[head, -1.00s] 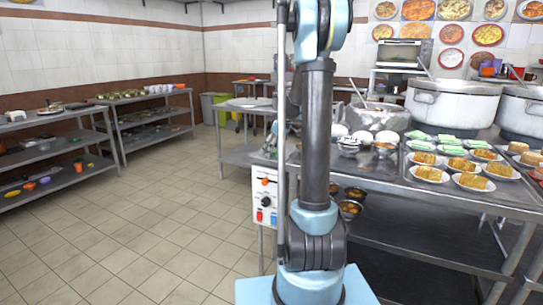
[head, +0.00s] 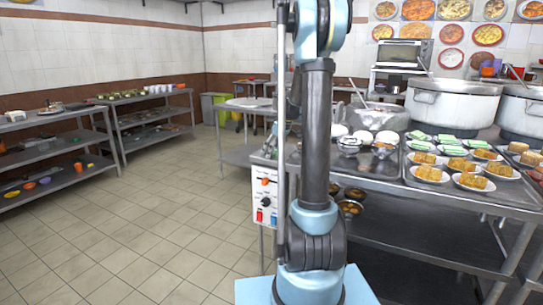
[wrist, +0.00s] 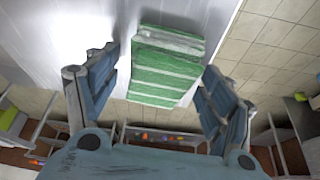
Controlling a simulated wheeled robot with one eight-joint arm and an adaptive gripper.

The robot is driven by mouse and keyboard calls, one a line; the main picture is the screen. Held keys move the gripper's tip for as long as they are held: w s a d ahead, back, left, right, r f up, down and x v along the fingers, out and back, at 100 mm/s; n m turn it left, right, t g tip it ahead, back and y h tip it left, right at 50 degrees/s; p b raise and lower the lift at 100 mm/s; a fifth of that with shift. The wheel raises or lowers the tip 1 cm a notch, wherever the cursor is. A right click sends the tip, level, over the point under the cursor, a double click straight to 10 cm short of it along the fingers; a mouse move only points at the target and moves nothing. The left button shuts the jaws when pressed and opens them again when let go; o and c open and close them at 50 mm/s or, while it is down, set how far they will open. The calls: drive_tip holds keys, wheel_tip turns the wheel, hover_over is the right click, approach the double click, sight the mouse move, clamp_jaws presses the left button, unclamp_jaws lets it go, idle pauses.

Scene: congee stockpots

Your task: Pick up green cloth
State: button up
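The green cloth (wrist: 166,66) has green and white stripes and shows in the wrist view. It lies on a grey metal tabletop (wrist: 68,22), close to the table's edge. My gripper (wrist: 159,64) is open, with one blue-grey finger on each side of the cloth in the picture. Bare tabletop shows between the left finger and the cloth. The right finger's tip appears close to the cloth's right edge; I cannot tell whether they touch. In the head view I cannot make out the cloth, and my arm hides much of the table's left end.
In the head view, plates of food (head: 430,174) and large stockpots (head: 453,106) stand on the right-hand steel table. Metal bowls (head: 349,145) stand near its left end. Shelves (head: 150,120) line the left side. The tiled floor (head: 150,210) between is clear.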

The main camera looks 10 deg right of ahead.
drive_tip(key=c, duration=1.1)
drive_tip(key=shift+s, duration=0.1)
drive_tip(key=shift+r, duration=0.15)
wheel_tip(320, 180, up, 10)
drive_tip(key=shift+r, duration=0.15)
drive_tip(key=o, duration=0.4)
drive_tip(key=c, duration=0.3)
drive_tip(key=shift+c, duration=0.2)
